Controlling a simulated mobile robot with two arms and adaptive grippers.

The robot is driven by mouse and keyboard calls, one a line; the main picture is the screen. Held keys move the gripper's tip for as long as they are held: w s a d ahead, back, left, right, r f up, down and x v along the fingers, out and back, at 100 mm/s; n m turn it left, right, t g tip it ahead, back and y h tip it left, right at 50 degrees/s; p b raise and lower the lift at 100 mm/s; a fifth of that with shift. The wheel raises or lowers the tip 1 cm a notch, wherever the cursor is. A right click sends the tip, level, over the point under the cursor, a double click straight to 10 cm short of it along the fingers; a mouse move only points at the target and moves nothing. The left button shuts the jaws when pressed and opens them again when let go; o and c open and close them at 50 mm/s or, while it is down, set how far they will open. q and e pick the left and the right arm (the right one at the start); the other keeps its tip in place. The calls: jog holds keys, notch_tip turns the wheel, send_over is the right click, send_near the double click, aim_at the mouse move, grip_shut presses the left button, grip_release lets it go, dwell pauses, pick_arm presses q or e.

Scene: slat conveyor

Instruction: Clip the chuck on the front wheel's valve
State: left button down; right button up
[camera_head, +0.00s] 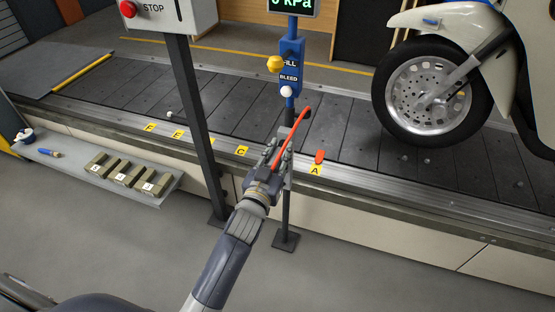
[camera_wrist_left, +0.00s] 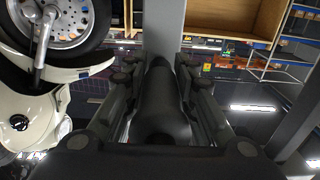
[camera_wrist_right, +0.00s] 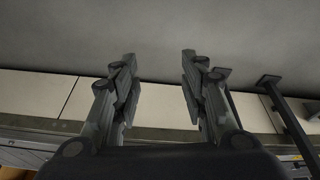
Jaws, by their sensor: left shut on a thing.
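The scooter's front wheel (camera_head: 425,95) stands on the conveyor at the upper right; it also shows in the left wrist view (camera_wrist_left: 55,22). I cannot make out its valve. My left gripper (camera_head: 284,150) is in front of the blue post, left of and apart from the wheel. It is shut on a dark rounded body (camera_wrist_left: 162,105), which appears to be the chuck; the fingers hide much of it. A red strip (camera_head: 291,138), perhaps hose or lever, rises from the gripper. My right gripper (camera_wrist_right: 155,85) is open and empty, outside the head view.
A blue inflator panel (camera_head: 291,62) reads 0 kPa, with yellow and white knobs. A red piece (camera_head: 320,157) is by label A on the conveyor edge (camera_head: 400,186). A STOP box post (camera_head: 195,120) stands left. A low shelf (camera_head: 75,160) holds several blocks. The foreground floor is clear.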

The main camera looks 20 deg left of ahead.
aim_at(272, 167)
pick_arm(q)
jog(key=shift+s, duration=0.85)
jog(key=shift+s+p, duration=0.45)
jog(key=shift+s, duration=0.7)
jog(key=shift+s+a+p, duration=0.1)
jog(key=shift+s+p, duration=0.35)
jog(key=shift+s, duration=0.5)
pick_arm(e)
notch_tip(272, 167, down, 8)
jog(key=shift+w, duration=0.25)
jog(key=shift+a, duration=0.1)
